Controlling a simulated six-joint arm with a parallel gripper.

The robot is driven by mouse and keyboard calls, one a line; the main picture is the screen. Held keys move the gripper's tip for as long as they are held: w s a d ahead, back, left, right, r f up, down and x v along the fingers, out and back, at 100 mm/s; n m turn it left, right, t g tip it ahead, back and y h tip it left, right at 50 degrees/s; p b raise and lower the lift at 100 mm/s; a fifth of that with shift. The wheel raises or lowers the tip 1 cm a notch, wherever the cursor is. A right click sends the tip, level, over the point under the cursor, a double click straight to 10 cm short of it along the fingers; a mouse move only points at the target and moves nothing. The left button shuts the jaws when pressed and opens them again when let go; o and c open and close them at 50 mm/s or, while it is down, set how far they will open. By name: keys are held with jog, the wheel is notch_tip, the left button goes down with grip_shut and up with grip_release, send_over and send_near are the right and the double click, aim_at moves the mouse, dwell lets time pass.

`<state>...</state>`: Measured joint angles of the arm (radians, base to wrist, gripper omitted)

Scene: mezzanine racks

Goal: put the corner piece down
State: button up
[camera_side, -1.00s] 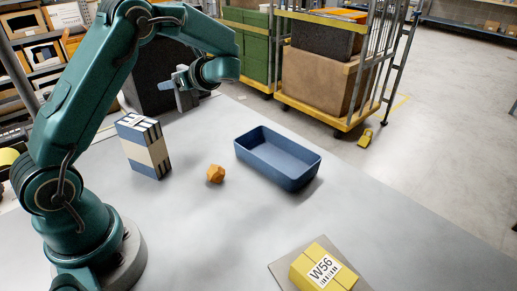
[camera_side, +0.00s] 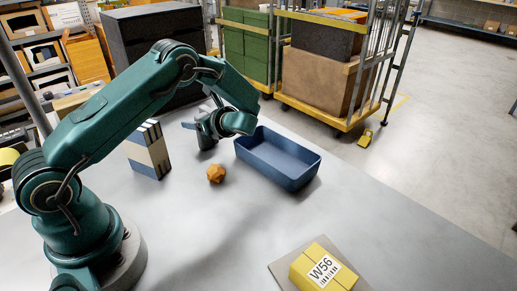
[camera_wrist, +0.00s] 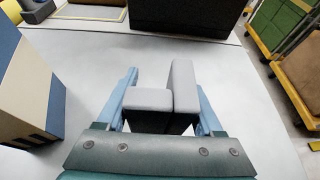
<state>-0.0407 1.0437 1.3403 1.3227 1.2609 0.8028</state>
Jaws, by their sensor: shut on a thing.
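The corner piece (camera_wrist: 184,88) is a grey block with a step in its shape. My gripper (camera_wrist: 168,100) is shut on it, with a light-blue finger on each side in the wrist view. In the side view my gripper (camera_side: 204,128) is low over the grey table (camera_side: 225,235), behind the orange faceted piece and left of the blue bin. The held corner piece (camera_side: 206,142) looks close to the table top there. I cannot tell whether its underside touches. Part of it is hidden by my gripper.
A blue open bin (camera_side: 297,180) stands empty to the right. An orange faceted piece (camera_side: 216,174) lies in front. A striped box (camera_side: 150,155) stands left, also in the wrist view (camera_wrist: 22,100). A yellow box marked W56 (camera_side: 316,268) is at the front. Bare table lies between.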

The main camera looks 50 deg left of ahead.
jog(key=shift+f, duration=0.15)
jog(key=o, duration=1.3)
jog(key=v, duration=1.2)
jog(key=shift+s+d+r+n+t+h, duration=0.95)
jog(key=shift+s+d+r+n+h, duration=0.35)
jog(key=shift+s+d+n+h, duration=1.3)
jog(key=shift+s+d+r+n+t+h, duration=0.9)
jog(key=shift+s+d+r+n+h, duration=0.7)
jog(key=shift+s+n, duration=1.7)
jog(key=shift+s+d+r+n+t+h, duration=1)
jog(key=shift+s+d+n+h, duration=1.5)
jog(key=shift+n, duration=0.6)
